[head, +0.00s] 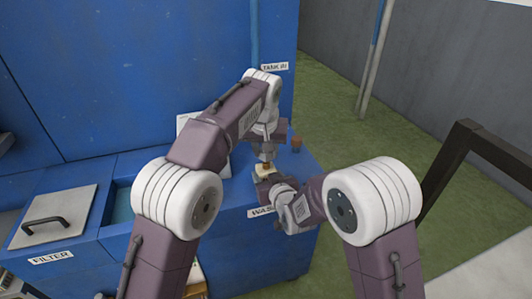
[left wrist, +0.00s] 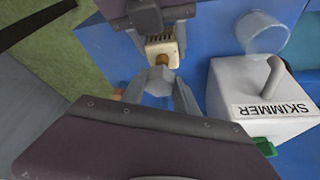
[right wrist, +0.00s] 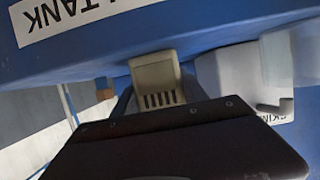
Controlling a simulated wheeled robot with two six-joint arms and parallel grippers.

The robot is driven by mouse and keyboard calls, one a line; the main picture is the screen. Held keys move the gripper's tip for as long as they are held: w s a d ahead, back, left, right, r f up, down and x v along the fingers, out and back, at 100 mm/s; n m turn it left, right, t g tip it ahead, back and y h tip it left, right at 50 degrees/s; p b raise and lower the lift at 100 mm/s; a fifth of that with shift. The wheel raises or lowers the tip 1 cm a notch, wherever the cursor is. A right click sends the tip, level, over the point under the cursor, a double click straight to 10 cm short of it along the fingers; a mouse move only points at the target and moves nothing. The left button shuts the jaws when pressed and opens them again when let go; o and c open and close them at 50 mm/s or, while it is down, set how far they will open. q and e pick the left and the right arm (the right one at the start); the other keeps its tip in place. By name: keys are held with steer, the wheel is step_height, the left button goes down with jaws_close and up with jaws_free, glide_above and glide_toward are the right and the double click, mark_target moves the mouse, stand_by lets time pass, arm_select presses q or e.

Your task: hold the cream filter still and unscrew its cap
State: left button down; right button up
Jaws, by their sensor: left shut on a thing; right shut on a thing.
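The cream filter (head: 262,170) is a small slotted block above the blue counter. It also shows in the left wrist view (left wrist: 163,46) and the right wrist view (right wrist: 155,72). My right gripper (head: 268,179) is shut on its body from the near side. A brownish neck (left wrist: 161,60) shows on the filter, beside a grey six-sided cap (left wrist: 158,80). My left gripper (left wrist: 160,88) is shut on this cap, above the filter in the head view. I cannot tell whether the cap still touches the neck.
A white SKIMMER box (left wrist: 250,105) stands close by on the counter. A grey hatch with a handle (head: 55,215) lies at the left, beside an open blue basin (head: 122,205). The tank wall (head: 150,60) rises behind.

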arm_select(q)
steer(key=shift+r, duration=2.15)
arm_select(e)
steer(key=o, duration=1.6)
